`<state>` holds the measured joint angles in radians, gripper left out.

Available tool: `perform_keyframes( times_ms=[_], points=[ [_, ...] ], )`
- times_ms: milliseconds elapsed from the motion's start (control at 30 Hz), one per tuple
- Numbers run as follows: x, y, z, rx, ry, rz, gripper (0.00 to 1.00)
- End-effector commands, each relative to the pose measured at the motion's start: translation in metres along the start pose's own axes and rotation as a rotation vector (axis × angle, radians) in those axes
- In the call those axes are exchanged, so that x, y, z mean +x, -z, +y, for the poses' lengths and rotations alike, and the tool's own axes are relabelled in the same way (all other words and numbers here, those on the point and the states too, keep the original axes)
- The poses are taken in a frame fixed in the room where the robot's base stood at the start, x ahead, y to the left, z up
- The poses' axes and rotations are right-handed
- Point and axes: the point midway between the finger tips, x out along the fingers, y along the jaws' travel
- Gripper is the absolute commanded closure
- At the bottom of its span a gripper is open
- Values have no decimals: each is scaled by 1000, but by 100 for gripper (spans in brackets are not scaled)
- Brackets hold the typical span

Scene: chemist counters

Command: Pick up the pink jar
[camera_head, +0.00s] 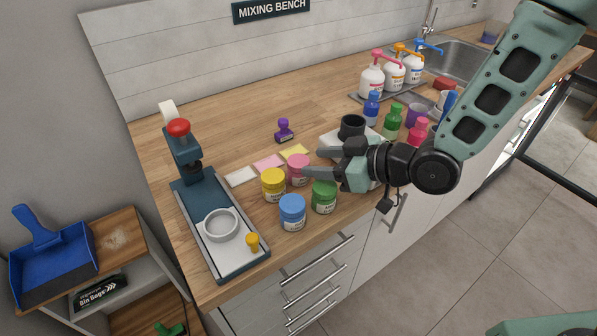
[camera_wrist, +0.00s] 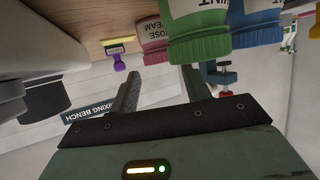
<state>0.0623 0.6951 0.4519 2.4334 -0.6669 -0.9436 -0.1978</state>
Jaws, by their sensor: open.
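The pink jar (camera_head: 298,168) stands on the wooden counter among other jars, right of the yellow jar (camera_head: 273,184) and behind the green jar (camera_head: 324,196). My gripper (camera_head: 314,163) is open and empty, its fingers pointing left toward the pink jar. In the head view the lower fingertip overlaps the jar's right edge; I cannot tell whether they touch. The wrist view is upside down. There the pink jar (camera_wrist: 150,37) shows beyond the fingertips (camera_wrist: 161,72), with its lid lowest and the green jar (camera_wrist: 197,30) partly covering it.
A blue jar (camera_head: 292,212) stands in front. A press (camera_head: 187,170) on a tray is at left. A scale with a black cup (camera_head: 352,126), bottles and pump dispensers (camera_head: 371,80) are at right.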

Motion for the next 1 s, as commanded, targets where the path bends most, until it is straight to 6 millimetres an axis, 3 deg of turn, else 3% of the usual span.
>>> perform_keyframes(
  times_ms=[233, 533, 567, 667, 1000],
  points=[
    [35, 2, -1, 0, 3, -1, 52],
    [42, 1, 0, -1, 1, 0, 52],
    [42, 1, 0, -1, 1, 0, 55],
    [42, 1, 0, -1, 1, 0, 81],
    [41, 2, 0, -1, 1, 1, 82]
  ],
)
